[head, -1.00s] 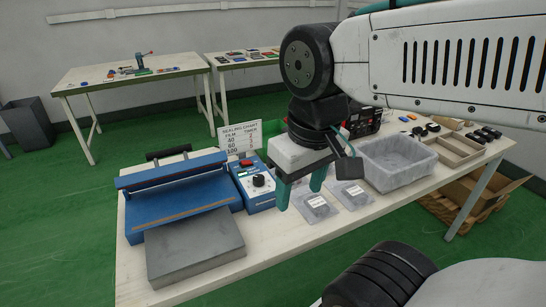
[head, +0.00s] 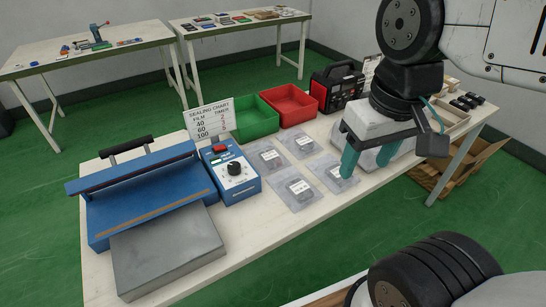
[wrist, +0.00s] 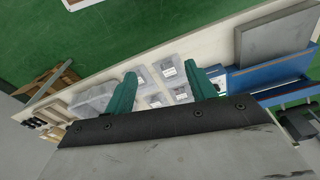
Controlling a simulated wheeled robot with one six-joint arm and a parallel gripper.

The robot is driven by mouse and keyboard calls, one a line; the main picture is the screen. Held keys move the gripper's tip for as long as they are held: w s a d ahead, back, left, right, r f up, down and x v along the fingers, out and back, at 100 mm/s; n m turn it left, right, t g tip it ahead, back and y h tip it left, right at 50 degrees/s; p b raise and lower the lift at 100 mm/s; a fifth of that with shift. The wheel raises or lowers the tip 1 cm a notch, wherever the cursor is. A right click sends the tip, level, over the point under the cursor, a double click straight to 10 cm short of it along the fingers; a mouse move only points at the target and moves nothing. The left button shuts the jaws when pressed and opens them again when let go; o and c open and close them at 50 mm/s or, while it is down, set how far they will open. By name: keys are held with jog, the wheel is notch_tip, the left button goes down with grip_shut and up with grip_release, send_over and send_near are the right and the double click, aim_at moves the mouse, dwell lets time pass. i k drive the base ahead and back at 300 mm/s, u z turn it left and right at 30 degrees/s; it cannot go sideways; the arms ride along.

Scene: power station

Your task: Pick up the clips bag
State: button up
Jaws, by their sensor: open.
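Several clear flat bags with white labels and dark contents lie on the white table: a back left bag (head: 267,156), a back right bag (head: 301,144), a front left bag (head: 295,188) and a front right bag (head: 335,177). The labels are too small to read, so I cannot tell which is the clips bag. My gripper (head: 367,160) has green fingers, spread apart and empty, above the table just right of the bags. The wrist view shows the open gripper (wrist: 161,69) with a labelled bag (wrist: 167,69) between its fingertips in the picture, below them.
A blue sealer (head: 150,190), a grey block (head: 165,250) and a blue timer box (head: 232,175) stand left of the bags. Green (head: 253,118) and red (head: 290,103) bins stand behind. A clear tub (wrist: 93,98) is partly hidden by my gripper in the head view.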

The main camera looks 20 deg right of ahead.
aim_at(265, 157)
jog(key=z, duration=2.85)
jog(key=k, duration=1.3)
jog(key=u, duration=2)
